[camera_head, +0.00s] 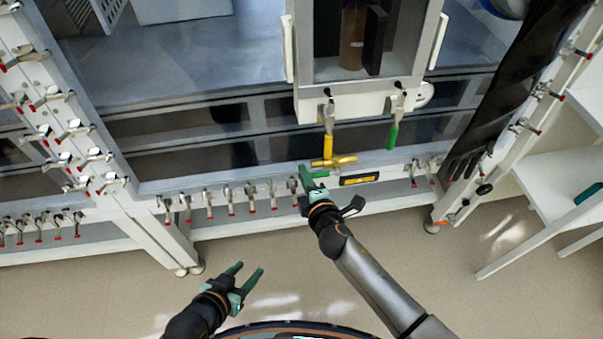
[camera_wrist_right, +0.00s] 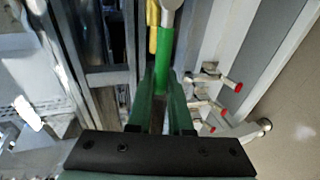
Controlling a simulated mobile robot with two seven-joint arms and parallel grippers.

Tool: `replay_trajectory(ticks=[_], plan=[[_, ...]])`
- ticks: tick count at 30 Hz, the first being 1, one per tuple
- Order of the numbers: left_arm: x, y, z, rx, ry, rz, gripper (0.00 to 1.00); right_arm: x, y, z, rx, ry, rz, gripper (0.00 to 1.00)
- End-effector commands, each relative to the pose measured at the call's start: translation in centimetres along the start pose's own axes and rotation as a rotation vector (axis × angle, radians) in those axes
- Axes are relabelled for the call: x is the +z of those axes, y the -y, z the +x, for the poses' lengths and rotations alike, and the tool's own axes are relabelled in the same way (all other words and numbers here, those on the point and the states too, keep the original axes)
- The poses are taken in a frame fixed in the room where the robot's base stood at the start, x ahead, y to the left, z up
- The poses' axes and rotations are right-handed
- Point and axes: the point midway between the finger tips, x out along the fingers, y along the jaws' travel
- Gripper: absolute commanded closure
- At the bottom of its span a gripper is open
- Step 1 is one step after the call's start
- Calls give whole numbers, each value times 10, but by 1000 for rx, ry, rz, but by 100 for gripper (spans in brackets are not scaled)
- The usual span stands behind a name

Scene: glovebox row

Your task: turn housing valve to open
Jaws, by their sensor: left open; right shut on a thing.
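The handle has a grey metal end and points away from the gripper. A yellow handle (camera_head: 333,161) lies crosswise just above, roughly parallel to the green one; a yellow strip (camera_wrist_right: 153,38) shows beside it in the wrist view. Which handle belongs to the housing valve is not clear. My left gripper (camera_head: 243,277) is open and empty above the floor.
Several red-tipped clamps (camera_head: 231,201) line the rail. A black glove (camera_head: 500,100) hangs at the right. The floor (camera_head: 480,290) in front is free.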

Motion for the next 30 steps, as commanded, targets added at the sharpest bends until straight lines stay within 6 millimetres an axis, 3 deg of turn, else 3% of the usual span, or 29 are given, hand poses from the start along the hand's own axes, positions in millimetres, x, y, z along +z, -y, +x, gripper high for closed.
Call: replay_trajectory(ticks=[16, 17, 24, 30], plan=[[-2, 0, 2, 2, -4, 2, 50, 2, 3, 0, -4, 8, -27, 100], [-1, 0, 2, 2, -3, 2, 50, 2, 3, 0, -5, 8, -27, 81], [1, 0, 2, 1, 1, 2, 50, 2, 3, 0, -4, 8, -25, 54], [1, 0, 2, 1, 1, 2, 50, 2, 2, 0, -3, 8, -25, 52]])
